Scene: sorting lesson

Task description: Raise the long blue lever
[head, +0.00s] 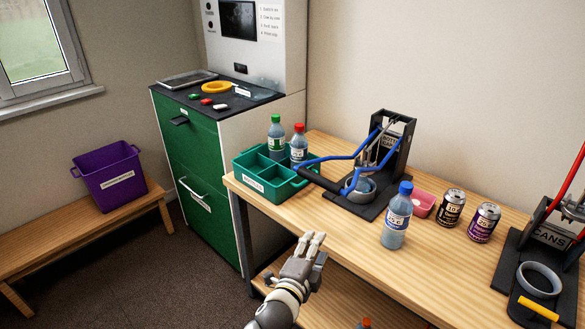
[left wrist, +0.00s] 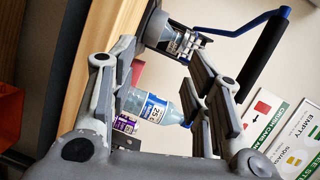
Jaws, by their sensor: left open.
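The long blue lever (head: 338,158) belongs to the dark bottle press (head: 394,150) on the wooden table. Its two blue arms slope down toward the front left, joined by a thick black handle bar (head: 318,181). The lever is low, with the bar near the green bin's right side. In the left wrist view the blue rod (left wrist: 240,30) and black bar (left wrist: 266,48) show at upper right. My left gripper (head: 313,244) is open and empty, in front of the table edge and below the bar in the picture, apart from it. My right gripper is not in view.
A green divided bin (head: 245,182) with two bottles stands left of the press. A blue-capped bottle (head: 396,217), pink container (head: 422,204) and two cans (head: 451,207) stand to the right. A second press with a red lever (head: 571,180) is at far right. The table's front middle is clear.

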